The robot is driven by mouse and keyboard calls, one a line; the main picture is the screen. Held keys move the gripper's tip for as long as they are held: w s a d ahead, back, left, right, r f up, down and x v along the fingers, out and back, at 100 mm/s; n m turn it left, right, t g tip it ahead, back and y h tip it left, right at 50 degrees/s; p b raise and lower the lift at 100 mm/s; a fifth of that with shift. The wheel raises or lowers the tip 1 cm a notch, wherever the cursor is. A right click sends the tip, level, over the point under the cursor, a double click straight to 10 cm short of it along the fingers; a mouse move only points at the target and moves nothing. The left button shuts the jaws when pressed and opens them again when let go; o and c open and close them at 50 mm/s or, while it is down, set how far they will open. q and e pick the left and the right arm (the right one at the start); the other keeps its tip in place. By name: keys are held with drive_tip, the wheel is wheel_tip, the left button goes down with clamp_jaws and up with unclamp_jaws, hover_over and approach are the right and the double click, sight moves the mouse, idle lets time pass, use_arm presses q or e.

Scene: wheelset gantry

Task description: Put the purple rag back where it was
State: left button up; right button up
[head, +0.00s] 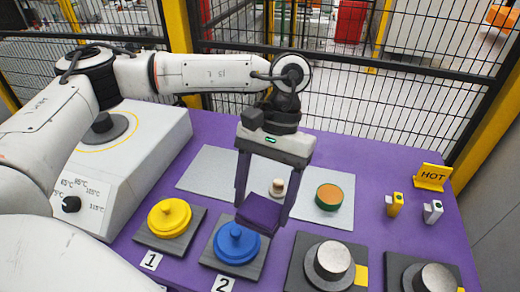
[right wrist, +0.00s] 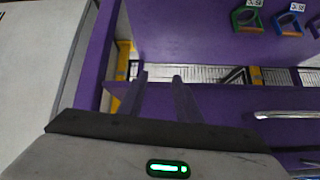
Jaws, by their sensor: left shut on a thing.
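My left gripper (head: 262,205) is in the middle of the head view, pointing down, shut on the purple rag (head: 262,213). The rag looks like a small dark purple folded pad between the fingertips. It shows just above and right of the blue lidded piece (head: 236,243), over the purple table (head: 330,225). I cannot tell whether the rag touches the table. My right gripper is out of the head view. In the right wrist view, my right gripper (right wrist: 160,82) has its fingers apart with nothing between them.
A yellow lidded piece (head: 169,217) stands on a dark plate at left. A light grey mat (head: 205,172) behind holds a green-and-orange round piece (head: 329,196). Metal cylinders (head: 330,262) stand in front at right. A yellow HOT sign (head: 432,177) and a white heater (head: 130,155) flank the table.

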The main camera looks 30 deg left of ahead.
use_arm(q)
drive_tip(key=w+a+f+n+t+h+b, duration=0.45)
drive_tip(key=w+a+n, duration=0.3)
drive_tip(key=n, duration=1.05)
drive_tip(key=w+a+r+n+t+y+b, duration=0.1)
drive_tip(key=w+a+n+t+y+b, duration=0.15)
drive_tip(key=a+n, duration=0.6)
drive_tip(key=w+a+r+n+t+y+b, duration=0.15)
drive_tip(key=a+n+y, duration=0.35)
drive_tip(key=n, duration=0.6)
drive_tip(key=shift+t+h, duration=0.25)
drive_tip(key=shift+h, duration=0.25)
drive_tip(key=f, duration=0.3)
drive_tip(key=f+b, duration=0.1)
drive_tip(key=f, duration=0.3)
drive_tip(key=a+f, duration=0.1)
drive_tip(key=f, duration=0.2)
drive_tip(key=shift+w+f, duration=0.3)
drive_tip(key=o, duration=1)
drive_tip(key=shift+b, duration=0.3)
drive_tip(key=shift+o, duration=0.2)
